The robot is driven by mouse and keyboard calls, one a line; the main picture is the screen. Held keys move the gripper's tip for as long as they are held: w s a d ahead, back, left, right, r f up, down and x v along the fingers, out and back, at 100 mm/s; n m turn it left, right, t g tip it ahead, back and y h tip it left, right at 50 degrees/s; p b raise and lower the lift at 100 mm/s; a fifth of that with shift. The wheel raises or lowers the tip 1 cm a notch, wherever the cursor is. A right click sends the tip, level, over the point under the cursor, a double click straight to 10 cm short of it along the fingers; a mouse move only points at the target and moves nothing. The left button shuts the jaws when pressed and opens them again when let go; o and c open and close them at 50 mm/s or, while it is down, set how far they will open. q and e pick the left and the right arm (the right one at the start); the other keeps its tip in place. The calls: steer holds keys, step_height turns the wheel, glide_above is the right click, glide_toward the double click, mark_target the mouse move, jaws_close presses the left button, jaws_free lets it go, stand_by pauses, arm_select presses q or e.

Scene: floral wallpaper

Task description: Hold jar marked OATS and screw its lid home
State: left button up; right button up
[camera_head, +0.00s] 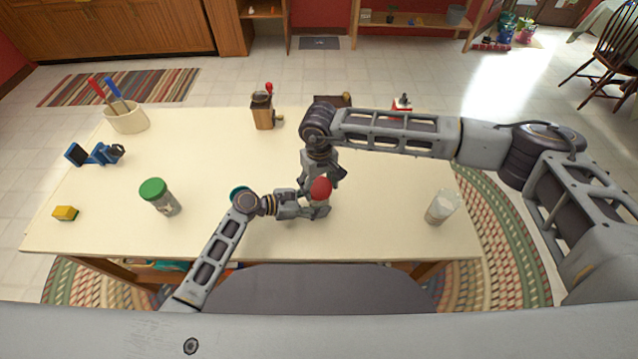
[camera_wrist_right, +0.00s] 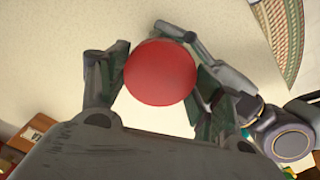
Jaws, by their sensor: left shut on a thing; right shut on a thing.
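A jar (camera_head: 322,206) stands on the cream table (camera_head: 230,170) near the middle of its front half, mostly hidden by my grippers. Its label cannot be read. A red lid (camera_head: 320,187) sits at the top of the jar; it fills the middle of the right wrist view (camera_wrist_right: 160,72). My left gripper (camera_head: 315,210) comes from the left and is shut around the jar's body. My right gripper (camera_head: 325,178) reaches down from above and is shut on the red lid, with a finger on either side in the wrist view (camera_wrist_right: 160,75). How tightly the lid is seated cannot be told.
A green-lidded jar (camera_head: 160,197) stands to the left and a pale jar (camera_head: 440,207) to the right. A yellow block (camera_head: 65,213), a blue device (camera_head: 97,154), a utensil crock (camera_head: 126,117) and a grinder (camera_head: 263,110) are farther left and back.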

steer(key=shift+m, duration=6.2)
steer(key=o, duration=0.8)
steer(key=shift+n, duration=0.3)
